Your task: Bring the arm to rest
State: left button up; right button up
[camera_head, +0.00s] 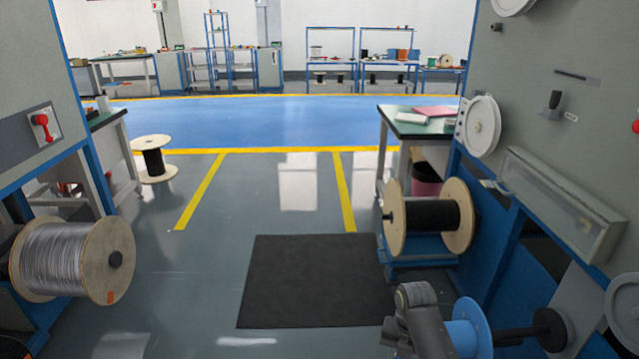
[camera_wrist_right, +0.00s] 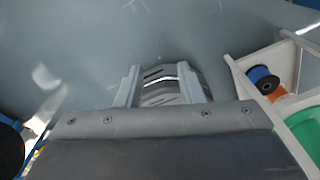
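My right arm (camera_head: 420,318) reaches in at the lower right of the head view, beside a blue reel on the machine; its gripper cannot be made out there. In the right wrist view my right gripper (camera_wrist_right: 163,72) has its two pale fingers apart. A grey slotted part shows between them, and I cannot tell what it belongs to. No held object is visible. My left arm and left gripper are in neither view.
A machine with a blue reel (camera_head: 468,330) stands close on the right. A silver wire spool (camera_head: 62,262) is at left, a black cable spool (camera_head: 430,214) at right. A dark mat (camera_head: 312,282) lies on open floor. A green bin (camera_wrist_right: 302,138) shows in the wrist view.

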jog(key=s+d+f+m+p, duration=0.2)
jog(key=s+d+f+m, duration=0.1)
jog(key=s+f+m, duration=0.6)
jog(key=s+d+f+m+p, duration=0.2)
jog(key=s+d+f+m, duration=0.2)
jog(key=s+f+m, duration=0.6)
jog(key=s+d+f+m+p, duration=0.1)
jog(key=s+f+m, duration=0.2)
jog(key=s, duration=0.6)
jog(key=s+d+f+m+t+p, duration=0.1)
jog(key=s+m, duration=0.4)
jog(key=s, duration=0.5)
jog(key=s+d+f+m+t+h+p, duration=0.1)
jog(key=s+f+m, duration=0.3)
jog(key=s, duration=0.5)
jog(key=shift+s+d+f+m, duration=0.4)
jog(key=shift+d+m, duration=0.2)
jog(key=shift+d, duration=0.15)
jog(key=shift+w, duration=0.1)
